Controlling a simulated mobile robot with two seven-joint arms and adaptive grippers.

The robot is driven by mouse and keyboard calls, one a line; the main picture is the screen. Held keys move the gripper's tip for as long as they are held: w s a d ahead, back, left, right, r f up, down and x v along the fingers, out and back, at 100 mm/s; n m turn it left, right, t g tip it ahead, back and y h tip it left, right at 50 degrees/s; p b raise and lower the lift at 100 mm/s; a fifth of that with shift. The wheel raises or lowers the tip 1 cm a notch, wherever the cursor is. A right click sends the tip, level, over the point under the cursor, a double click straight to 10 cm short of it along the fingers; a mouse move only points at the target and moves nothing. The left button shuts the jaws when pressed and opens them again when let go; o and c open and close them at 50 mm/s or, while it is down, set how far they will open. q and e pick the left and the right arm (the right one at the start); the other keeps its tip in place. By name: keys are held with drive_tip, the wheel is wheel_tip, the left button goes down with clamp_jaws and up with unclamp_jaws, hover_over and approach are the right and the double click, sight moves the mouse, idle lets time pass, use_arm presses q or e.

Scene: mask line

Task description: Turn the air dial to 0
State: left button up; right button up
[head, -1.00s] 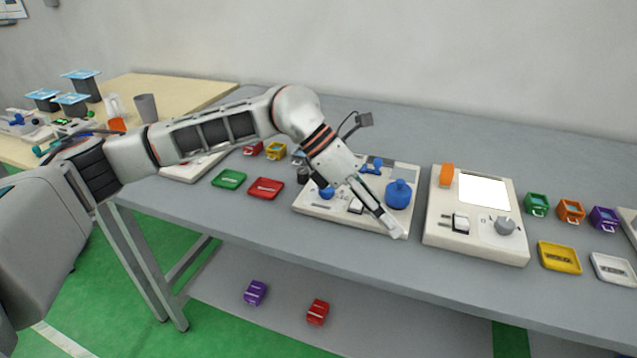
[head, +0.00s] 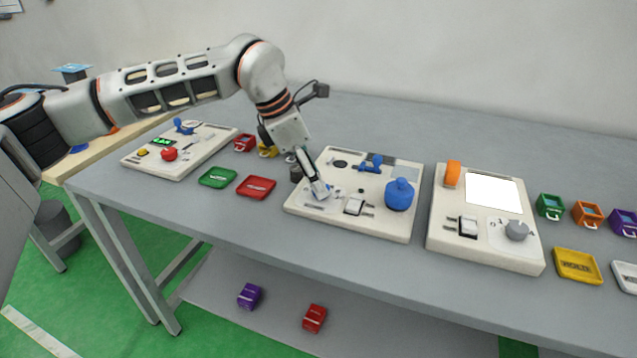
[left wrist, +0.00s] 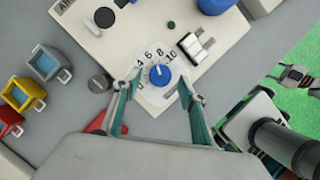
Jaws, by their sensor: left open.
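The air dial (left wrist: 161,75) is a round blue knob with a pale pointer mark, on a white number scale. Its pointer faces up the left wrist view, around the 6 to 8 part of the scale; the exact reading is unclear. My left gripper (left wrist: 160,85) is open, with its teal fingers on either side of the dial and a gap visible. In the head view my left gripper (head: 321,194) is low over the left part of the white panel (head: 390,231) and mostly hides the dial. My right gripper cannot be made out surely.
On the same panel are a rocker switch (head: 354,206), a large blue knob (head: 399,195) and a blue valve handle (head: 374,163). Red (head: 257,187) and green (head: 217,177) trays lie to the left. A second panel (head: 483,256) with a screen stands right.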

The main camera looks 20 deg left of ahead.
use_arm(q)
drive_tip(key=shift+w+d+f, duration=0.15)
drive_tip(key=shift+d+f, duration=0.05)
drive_tip(key=shift+f, duration=0.5)
use_arm(e)
drive_tip(key=shift+w+a+r, duration=0.1)
drive_tip(key=shift+w+r, duration=0.15)
drive_tip(key=shift+w, duration=0.05)
